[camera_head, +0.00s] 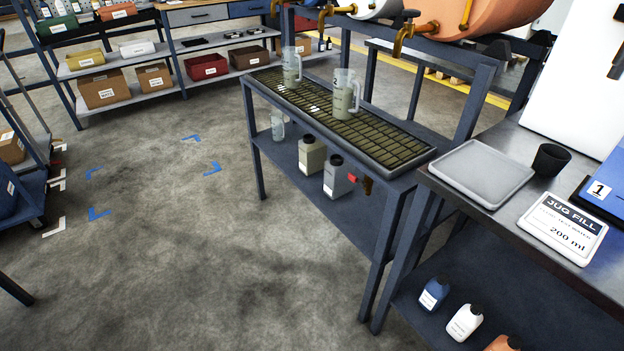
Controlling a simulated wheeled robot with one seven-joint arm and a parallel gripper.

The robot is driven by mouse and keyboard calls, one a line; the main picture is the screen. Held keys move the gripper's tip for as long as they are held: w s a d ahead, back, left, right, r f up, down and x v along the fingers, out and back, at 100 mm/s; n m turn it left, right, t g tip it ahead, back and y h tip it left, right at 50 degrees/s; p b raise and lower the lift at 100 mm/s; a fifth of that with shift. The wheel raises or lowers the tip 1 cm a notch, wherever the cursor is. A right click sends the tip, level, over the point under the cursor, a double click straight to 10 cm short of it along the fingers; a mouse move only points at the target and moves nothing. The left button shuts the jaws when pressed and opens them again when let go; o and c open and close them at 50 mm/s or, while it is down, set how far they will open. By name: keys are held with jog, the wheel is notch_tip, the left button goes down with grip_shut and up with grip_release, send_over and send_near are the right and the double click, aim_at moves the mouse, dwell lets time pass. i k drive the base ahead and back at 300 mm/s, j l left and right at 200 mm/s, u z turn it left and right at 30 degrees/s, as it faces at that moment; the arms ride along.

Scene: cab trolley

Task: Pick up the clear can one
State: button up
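Two clear jugs with handles stand upright on the dark slatted grate (385,145) of a blue-framed stand in the head view. The nearer, larger-looking clear jug (343,97) is right of the grate's middle. The other clear jug (291,68) stands farther back and to the left. A third clear vessel (277,127) is on the shelf below, partly hidden by the stand. I cannot tell which of these is the clear can. My gripper is not in view.
Two dark-capped containers, one beige (311,155) and one grey (337,176), stand on the lower shelf. A bench at right holds a grey tray (480,172) and black cup (551,159). Open floor (190,250) lies left.

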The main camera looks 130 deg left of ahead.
aim_at(337, 185)
jog(key=u, duration=4.4)
